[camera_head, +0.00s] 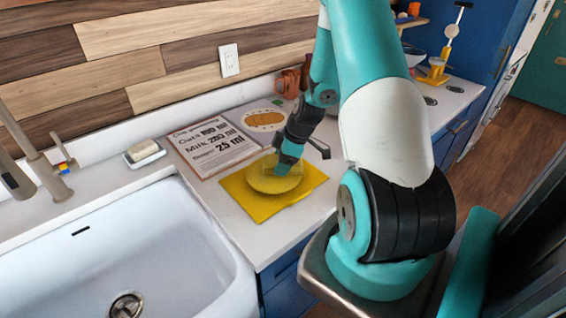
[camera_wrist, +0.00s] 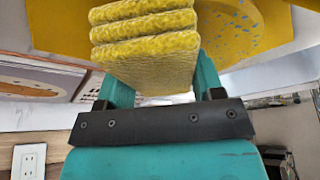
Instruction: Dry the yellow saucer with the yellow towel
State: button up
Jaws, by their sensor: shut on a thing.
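The yellow saucer (camera_head: 262,186) lies on a flat yellow mat (camera_head: 240,198) on the white counter, right of the sink. In the wrist view the saucer (camera_wrist: 262,38) shows a scatter of blue specks on its surface. My gripper (camera_head: 281,163) is shut on the folded yellow towel (camera_wrist: 145,50), whose stacked layers stick out between the fingers. In the head view the towel (camera_head: 269,165) is over the saucer; I cannot tell whether it touches. The towel and gripper hide part of the saucer.
A printed recipe card (camera_head: 213,147) and a board with an oval picture (camera_head: 264,120) lie behind the mat. The sink (camera_head: 125,240), faucet (camera_head: 35,160) and sponge dish (camera_head: 144,153) are at left. A brown mug (camera_head: 289,82) stands near the wall.

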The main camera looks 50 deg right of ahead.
aim_at(271, 166)
jog(key=shift+w+a+r, duration=0.1)
jog(key=shift+w+a, duration=0.05)
jog(key=shift+a, duration=0.75)
jog(key=shift+w+a, duration=0.15)
jog(key=shift+a, duration=0.45)
jog(key=shift+w+a, duration=0.1)
jog(key=shift+a, duration=0.2)
jog(key=shift+a+f, duration=0.2)
jog(key=shift+a, duration=0.1)
jog(key=shift+w+a+r+b, duration=0.1)
jog(key=shift+a+r+b, duration=0.1)
jog(key=shift+a+b, duration=0.1)
jog(key=shift+a+f, duration=0.2)
jog(key=shift+a, duration=0.05)
jog(key=shift+w+a+r, duration=0.1)
jog(key=shift+a+r, duration=0.05)
jog(key=shift+a, duration=0.1)
jog(key=shift+r+p, duration=0.2)
jog(key=shift+p, duration=0.15)
jog(key=shift+r, duration=0.85)
jog(key=shift+r+p, duration=0.25)
jog(key=shift+p, duration=0.15)
jog(key=shift+r+p, duration=1.85)
jog(key=shift+r, duration=0.8)
